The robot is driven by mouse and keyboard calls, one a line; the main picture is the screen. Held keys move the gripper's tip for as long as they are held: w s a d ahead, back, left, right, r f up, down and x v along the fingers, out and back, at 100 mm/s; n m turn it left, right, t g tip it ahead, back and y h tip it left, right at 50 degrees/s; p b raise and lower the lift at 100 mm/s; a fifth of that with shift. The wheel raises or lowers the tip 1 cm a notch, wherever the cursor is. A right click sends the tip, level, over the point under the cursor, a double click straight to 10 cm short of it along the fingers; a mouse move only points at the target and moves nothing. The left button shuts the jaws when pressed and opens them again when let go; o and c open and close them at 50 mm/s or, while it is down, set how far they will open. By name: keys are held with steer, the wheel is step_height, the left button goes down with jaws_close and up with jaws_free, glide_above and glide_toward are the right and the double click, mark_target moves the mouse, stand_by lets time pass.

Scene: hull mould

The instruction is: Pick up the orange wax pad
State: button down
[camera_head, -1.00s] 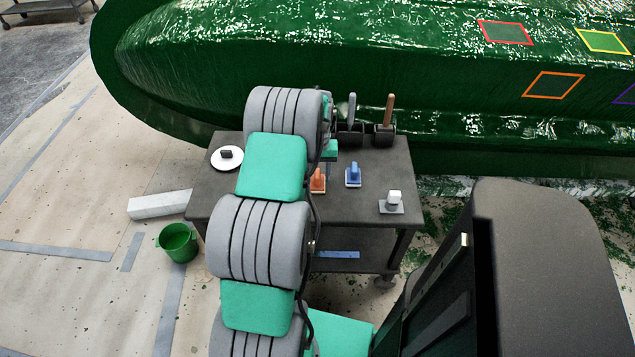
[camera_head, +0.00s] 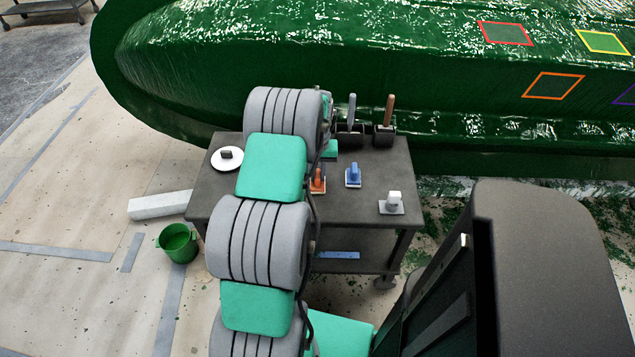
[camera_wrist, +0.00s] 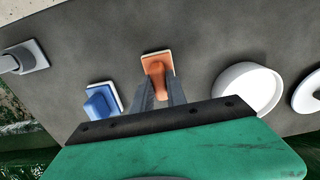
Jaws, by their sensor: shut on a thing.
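The orange wax pad (camera_head: 318,182) stands on the dark cart top, partly hidden by my arm in the head view. In the wrist view the orange wax pad (camera_wrist: 157,64) has a pale base and an upright orange handle. My gripper (camera_wrist: 160,90) is over it, its two grey fingers shut on the handle. The pad appears to rest on the cart top; I cannot tell whether it is clear of the surface. In the head view my gripper is hidden behind my arm.
A white disc (camera_head: 227,158) lies at left. A white round bowl (camera_wrist: 247,88) shows in the wrist view. Holders with upright handles (camera_head: 388,112) stand behind.

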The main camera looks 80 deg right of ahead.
mark_target(318, 173)
steer(key=shift+r, duration=0.15)
steer(key=shift+r, duration=0.3)
step_height(318, 173, up, 3)
steer(key=shift+s+f, duration=0.1)
steer(key=s+d+r, duration=0.2)
steer(key=s+r, duration=0.7)
steer(key=s, duration=0.4)
steer(key=shift+s+d+r+p, duration=0.15)
steer(key=shift+s+r+p, duration=0.05)
steer(key=shift+s+p, duration=0.1)
steer(key=c, duration=1.9)
jaws_free()
steer(key=shift+c, duration=0.2)
jaws_close()
